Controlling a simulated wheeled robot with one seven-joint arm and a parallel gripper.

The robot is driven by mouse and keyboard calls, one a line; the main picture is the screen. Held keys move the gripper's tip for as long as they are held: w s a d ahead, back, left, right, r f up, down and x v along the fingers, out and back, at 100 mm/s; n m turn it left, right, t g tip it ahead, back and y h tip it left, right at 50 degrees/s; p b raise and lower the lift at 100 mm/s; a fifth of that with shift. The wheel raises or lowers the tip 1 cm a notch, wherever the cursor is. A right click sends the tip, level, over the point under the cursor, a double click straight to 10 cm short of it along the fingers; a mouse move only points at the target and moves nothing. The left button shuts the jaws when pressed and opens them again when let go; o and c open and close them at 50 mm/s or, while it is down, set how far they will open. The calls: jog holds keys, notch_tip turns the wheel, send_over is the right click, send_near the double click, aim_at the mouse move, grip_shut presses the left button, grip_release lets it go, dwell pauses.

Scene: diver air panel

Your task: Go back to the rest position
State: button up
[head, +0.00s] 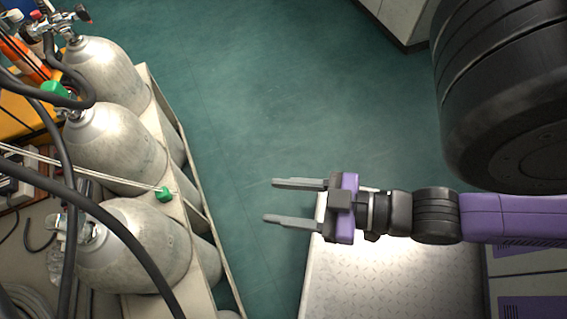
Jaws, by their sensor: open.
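My gripper (268,200) is in the middle of the head view, at the end of my purple and black arm that reaches in from the right. Its two grey fingers point left and are apart, with nothing between them. It is above the green floor and the far left part of a metal plate surface. The fingertips are clear of the rack of cylinders on the left.
Several silver gas cylinders (122,160) stand in a cream rack (150,88) at left, with black hoses (118,232) and green fittings (165,194). A light tread-plate surface (370,285) lies below my arm. The green floor (260,90) is clear. A grey cabinet (403,18) stands at top right.

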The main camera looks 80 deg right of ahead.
notch_tip(320, 180, up, 26)
jog(key=p, duration=2.6)
jog(key=shift+r, duration=0.15)
